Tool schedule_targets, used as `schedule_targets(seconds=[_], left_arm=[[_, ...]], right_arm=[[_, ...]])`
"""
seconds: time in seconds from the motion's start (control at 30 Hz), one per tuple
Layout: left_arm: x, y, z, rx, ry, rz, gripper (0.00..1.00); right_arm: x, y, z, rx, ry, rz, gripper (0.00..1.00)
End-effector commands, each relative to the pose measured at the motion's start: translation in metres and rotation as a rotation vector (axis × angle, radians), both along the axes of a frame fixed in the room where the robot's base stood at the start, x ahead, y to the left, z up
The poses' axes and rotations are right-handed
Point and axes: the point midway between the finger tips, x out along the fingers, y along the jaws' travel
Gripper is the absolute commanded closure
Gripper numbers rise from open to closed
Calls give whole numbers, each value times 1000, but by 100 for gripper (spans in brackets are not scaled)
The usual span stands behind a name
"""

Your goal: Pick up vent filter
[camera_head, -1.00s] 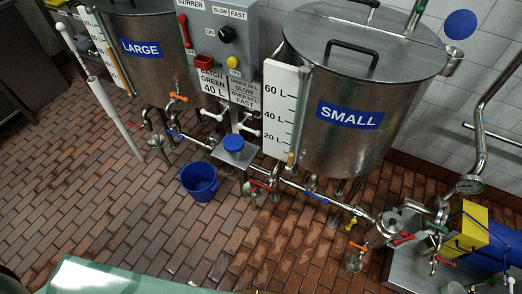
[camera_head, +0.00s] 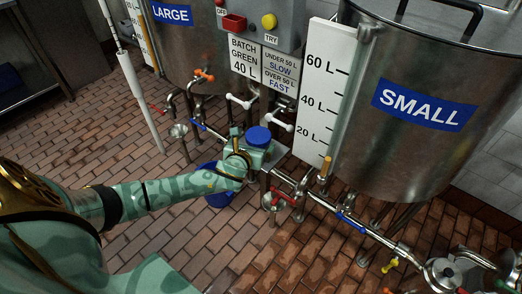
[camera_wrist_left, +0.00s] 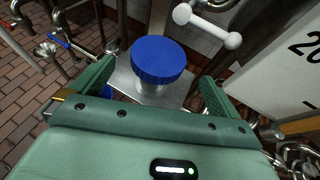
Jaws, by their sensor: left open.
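The vent filter appears to be the round blue-capped piece (camera_head: 258,136) on a small metal stand between the two tanks. In the left wrist view its ribbed blue cap (camera_wrist_left: 158,60) sits upright on a pale neck above a metal plate (camera_wrist_left: 125,82). My left gripper (camera_head: 257,150) is at the piece. In the left wrist view the gripper (camera_wrist_left: 156,78) is open, with one green finger on each side of the cap and gaps between. The cap is not gripped. My right gripper is out of view.
A blue bucket (camera_head: 218,199) stands on the brick floor below my left gripper. White-handled valves (camera_head: 240,101) and pipes are close behind. The SMALL tank (camera_head: 390,150) and its level board (camera_head: 322,95) stand to the right. A white pole (camera_head: 128,75) is at the left.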

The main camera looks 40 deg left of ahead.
Motion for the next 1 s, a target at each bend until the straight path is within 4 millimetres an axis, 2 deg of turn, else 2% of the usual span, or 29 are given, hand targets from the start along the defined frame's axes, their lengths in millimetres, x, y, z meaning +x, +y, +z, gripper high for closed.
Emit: schedule_targets(seconds=[0.03,0.27,0.4,0.5,0.77,0.8,1.0], left_arm=[[7,2,-7,0,2,1,0],[24,8,-16,-1,2,1,0],[44,16,-30,-2,5,1,0],[55,19,-32,-3,3,2,0],[59,20,-28,-4,1,0,0],[59,20,-28,-4,1,0,6],[59,20,-29,-3,1,1,58]], right_arm=[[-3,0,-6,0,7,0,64],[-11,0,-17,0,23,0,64],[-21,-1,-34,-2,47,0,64],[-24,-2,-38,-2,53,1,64],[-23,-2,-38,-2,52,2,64],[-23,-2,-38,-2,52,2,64],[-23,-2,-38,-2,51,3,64]])
